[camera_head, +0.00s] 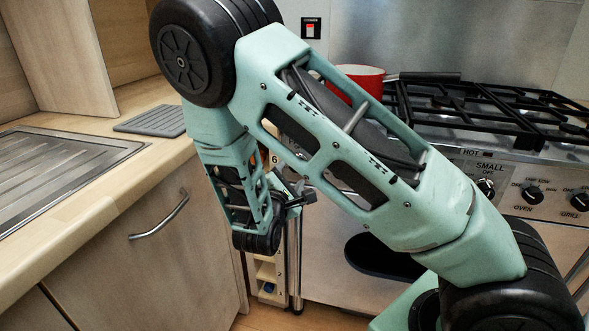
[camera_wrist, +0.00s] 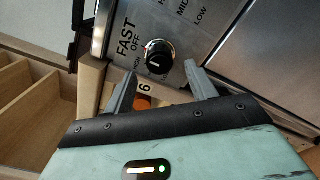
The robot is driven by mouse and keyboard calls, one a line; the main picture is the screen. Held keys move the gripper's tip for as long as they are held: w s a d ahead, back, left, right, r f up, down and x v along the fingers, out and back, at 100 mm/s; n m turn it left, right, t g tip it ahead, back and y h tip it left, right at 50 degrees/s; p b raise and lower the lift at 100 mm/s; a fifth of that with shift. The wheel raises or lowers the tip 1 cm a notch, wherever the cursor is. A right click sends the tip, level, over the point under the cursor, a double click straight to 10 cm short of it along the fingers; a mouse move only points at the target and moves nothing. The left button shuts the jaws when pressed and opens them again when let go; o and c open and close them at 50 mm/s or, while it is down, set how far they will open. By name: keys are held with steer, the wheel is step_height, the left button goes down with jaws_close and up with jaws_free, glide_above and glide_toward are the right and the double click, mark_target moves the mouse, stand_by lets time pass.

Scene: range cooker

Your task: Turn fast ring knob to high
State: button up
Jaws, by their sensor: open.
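The fast ring knob (camera_wrist: 158,54) is round and black with a small light mark, on the steel control panel in the wrist view. The words FAST and OFF stand to its left, with HIGH and LOW printed close below it. My gripper (camera_wrist: 158,67) is open, its two grey fingers pointing at the panel, one on either side of the knob in the picture. I see no finger closed on the knob, and I cannot tell how much depth lies between them. In the head view my arm hides this knob.
The hob's black grates (camera_head: 470,105) and a red pan (camera_head: 355,80) are above the panel. Other knobs, SMALL (camera_head: 486,188), OVEN (camera_head: 532,194) and GRILL (camera_head: 580,200), sit to the right. A wooden cabinet (camera_head: 150,250) and worktop stand to the left, beside narrow shelves (camera_wrist: 25,100).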

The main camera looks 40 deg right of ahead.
mark_target(295, 170)
steer(key=shift+x, duration=2.05)
steer(key=shift+c, duration=0.3)
steer(key=c, duration=0.9)
steer(key=n+p, duration=0.5)
steer(key=shift+r+n, duration=0.15)
steer(key=shift+n, duration=0.15)
steer(key=n+p, duration=0.4)
steer(key=shift+s+n+p, duration=0.1)
steer(key=shift+n+p, duration=0.8)
steer(key=shift+n, duration=0.2)
steer(key=shift+f, duration=0.25)
